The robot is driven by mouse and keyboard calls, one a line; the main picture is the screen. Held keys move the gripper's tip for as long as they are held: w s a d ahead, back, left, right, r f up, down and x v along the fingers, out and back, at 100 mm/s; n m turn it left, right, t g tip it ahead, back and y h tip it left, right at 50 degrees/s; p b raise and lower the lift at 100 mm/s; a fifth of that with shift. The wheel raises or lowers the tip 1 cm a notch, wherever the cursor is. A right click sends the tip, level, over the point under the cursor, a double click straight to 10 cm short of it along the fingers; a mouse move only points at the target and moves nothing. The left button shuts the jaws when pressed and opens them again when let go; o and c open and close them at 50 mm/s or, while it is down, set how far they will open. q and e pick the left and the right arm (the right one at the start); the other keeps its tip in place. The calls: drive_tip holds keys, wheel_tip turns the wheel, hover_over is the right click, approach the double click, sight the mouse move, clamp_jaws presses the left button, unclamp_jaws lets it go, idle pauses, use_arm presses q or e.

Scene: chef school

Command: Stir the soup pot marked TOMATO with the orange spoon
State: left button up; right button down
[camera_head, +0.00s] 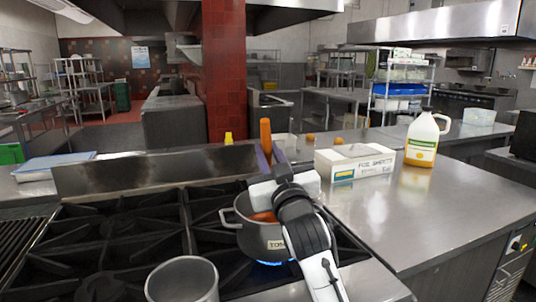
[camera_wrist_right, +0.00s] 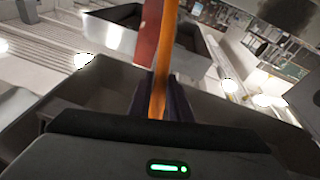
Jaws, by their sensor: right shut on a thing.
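The grey soup pot (camera_head: 252,239) stands on the stove over a blue flame. Its label shows "TOM", and the rest is hidden behind my right arm. Orange-red soup (camera_head: 262,217) shows inside it. My right gripper (camera_head: 271,157) is above the pot, shut on the orange spoon (camera_head: 265,136), whose handle sticks up above the fingers. The spoon's lower end is hidden behind my gripper and wrist, so I cannot tell how deep it reaches. In the right wrist view the spoon (camera_wrist_right: 163,62) stands between the dark fingers (camera_wrist_right: 163,98). My left gripper is out of view.
A second grey pot (camera_head: 182,281) with no label in sight stands at the front of the stove. A foil sheets box (camera_head: 355,164) and a jug (camera_head: 423,141) of yellow liquid stand on the steel counter (camera_head: 420,215), which is clear toward the front.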

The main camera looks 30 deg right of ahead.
wheel_tip(320, 180, up, 2)
drive_tip(key=shift+r+p, duration=0.15)
drive_tip(key=shift+p, duration=0.4)
drive_tip(key=shift+r, duration=3.8)
drive_tip(key=shift+f, duration=0.1)
